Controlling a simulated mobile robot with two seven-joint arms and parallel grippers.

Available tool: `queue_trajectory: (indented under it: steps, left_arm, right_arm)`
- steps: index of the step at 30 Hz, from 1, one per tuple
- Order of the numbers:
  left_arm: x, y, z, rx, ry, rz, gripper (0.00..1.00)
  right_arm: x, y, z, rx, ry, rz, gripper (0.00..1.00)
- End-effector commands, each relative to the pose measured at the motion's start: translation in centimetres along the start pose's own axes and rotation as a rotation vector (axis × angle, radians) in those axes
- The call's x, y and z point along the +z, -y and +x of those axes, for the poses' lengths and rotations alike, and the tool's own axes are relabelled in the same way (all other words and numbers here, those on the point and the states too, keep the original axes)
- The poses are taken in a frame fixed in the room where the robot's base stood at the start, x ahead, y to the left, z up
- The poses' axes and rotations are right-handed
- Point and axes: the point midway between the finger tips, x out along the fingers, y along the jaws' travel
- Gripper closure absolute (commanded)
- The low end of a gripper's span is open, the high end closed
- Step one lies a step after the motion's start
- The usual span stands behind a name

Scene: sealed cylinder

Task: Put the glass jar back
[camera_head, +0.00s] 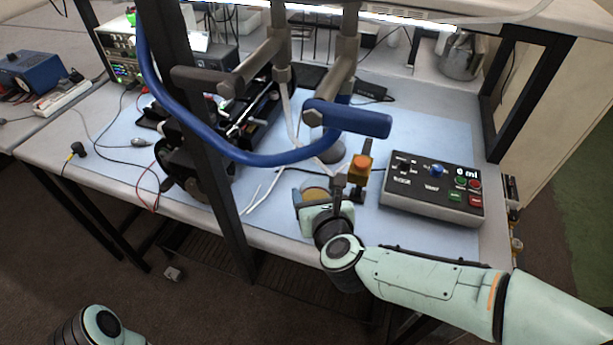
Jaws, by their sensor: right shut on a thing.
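My right gripper (321,196) is low over the front part of the bench, with its fingers shut around a round, tan-topped thing (316,194). This looks like the glass jar, but the hand hides most of its body. I cannot tell whether its base touches the bench. A small orange-topped block (361,163) on a dark post stands just right of the gripper. My left gripper is out of view; only a part of my left arm shows at the bottom left corner.
A control box (432,188) with knobs and a "0 ml" display stands to the right. Cables lie across the light-blue mat (445,130). The mat's front right is fairly clear.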

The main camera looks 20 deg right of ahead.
Motion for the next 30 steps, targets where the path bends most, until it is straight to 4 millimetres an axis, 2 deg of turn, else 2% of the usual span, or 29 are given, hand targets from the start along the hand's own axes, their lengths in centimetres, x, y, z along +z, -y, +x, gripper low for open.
queue_trajectory:
  steps: [3, 9, 15, 18, 21, 24, 30]
  left_arm:
    - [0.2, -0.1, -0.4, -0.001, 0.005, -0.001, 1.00]
    - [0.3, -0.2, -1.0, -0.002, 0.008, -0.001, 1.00]
    - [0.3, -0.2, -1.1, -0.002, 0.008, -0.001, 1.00]
    - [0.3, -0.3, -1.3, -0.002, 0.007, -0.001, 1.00]
    - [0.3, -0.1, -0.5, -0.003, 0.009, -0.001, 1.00]
    - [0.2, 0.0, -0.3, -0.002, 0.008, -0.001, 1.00]
    - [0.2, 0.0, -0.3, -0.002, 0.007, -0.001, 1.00]
  right_arm:
    - [1.3, 0.0, 3.1, -0.002, -0.002, 0.001, 0.69]
    - [2.7, 0.0, 6.3, 0.000, 0.000, 0.001, 0.69]
    - [3.0, 0.0, 7.1, 0.000, 0.001, 0.000, 0.69]
    - [3.2, 0.1, 8.1, -0.002, 0.000, -0.001, 0.69]
    - [1.2, 0.0, 8.7, 0.000, -0.003, -0.003, 0.69]
    - [0.2, 0.0, 9.1, -0.001, -0.001, -0.002, 0.69]
    - [0.1, 0.0, 9.2, -0.001, 0.002, 0.000, 0.69]
